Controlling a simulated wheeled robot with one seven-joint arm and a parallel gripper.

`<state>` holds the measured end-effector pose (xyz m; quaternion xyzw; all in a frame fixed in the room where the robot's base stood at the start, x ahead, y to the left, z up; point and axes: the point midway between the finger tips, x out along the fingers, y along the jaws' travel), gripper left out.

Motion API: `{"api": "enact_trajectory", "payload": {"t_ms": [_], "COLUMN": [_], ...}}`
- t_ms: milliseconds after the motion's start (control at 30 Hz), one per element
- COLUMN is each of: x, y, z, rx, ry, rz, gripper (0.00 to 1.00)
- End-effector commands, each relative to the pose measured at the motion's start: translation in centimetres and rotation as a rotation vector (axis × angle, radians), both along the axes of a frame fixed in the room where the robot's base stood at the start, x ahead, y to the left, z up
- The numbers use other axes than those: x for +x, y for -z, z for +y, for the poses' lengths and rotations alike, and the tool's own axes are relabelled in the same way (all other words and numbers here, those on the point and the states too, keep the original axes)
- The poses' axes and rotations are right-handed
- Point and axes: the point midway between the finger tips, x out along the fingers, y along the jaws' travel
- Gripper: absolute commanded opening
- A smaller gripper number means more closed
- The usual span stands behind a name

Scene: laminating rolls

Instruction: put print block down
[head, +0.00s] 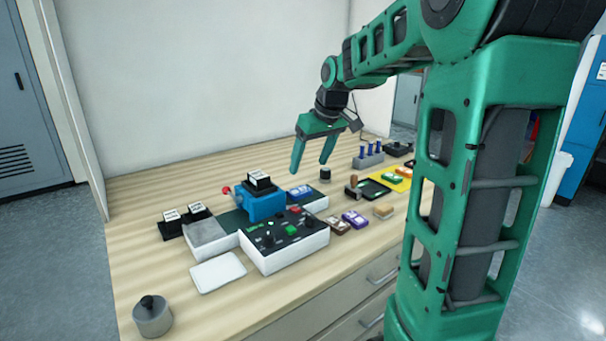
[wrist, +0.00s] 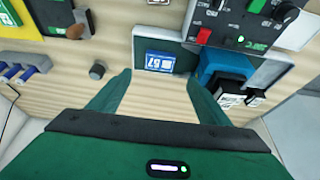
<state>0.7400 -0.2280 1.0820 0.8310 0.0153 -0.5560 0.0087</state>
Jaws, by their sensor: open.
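A blue print block (head: 300,192) with a white printed label lies flat on the dark plate at the right end of the white-based machine (head: 290,252). In the wrist view the same block (wrist: 160,61) shows just beyond my fingertips, roughly centred between them. My gripper (head: 311,168) is open and empty, pointing down above and behind that end of the machine. Both fingers also show in the wrist view (wrist: 158,79), apart from the block. A brown block (head: 338,225) and a purple block (head: 355,218) lie on the table in front.
The blue press body (head: 262,205) with a black labelled top stands left of the block. A dark round knob (head: 325,174) stands behind it. A grey stand with blue handles (head: 368,159) and a yellow mat (head: 398,183) are at right. Bare table lies at back left.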

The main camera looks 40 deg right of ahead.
Motion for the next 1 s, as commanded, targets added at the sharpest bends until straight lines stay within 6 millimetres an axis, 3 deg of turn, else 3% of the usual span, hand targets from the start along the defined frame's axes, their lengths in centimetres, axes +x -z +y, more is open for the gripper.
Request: {"api": "enact_trajectory", "payload": {"t_ms": [167,267,367,600,700,833,1000], "x": [-0.8,-3.0,-7.6,-22.5,-27.3,-31.1,-32.4], "y": [-1.1,-0.6,0.9,6.6,8.6,10.3,10.9], "z": [0.0,0.4,1.0,3.4,4.3,5.2,5.5], "rx": [0.000,0.010,0.028,0.081,0.096,0.106,0.108], "ry": [0.006,0.046,0.132,0.404,0.489,0.559,0.584], "rz": [0.003,0.028,0.085,0.267,0.327,0.376,0.395], "gripper": [0.71,0.71,0.71,0.71,0.71,0.71,0.71]}}
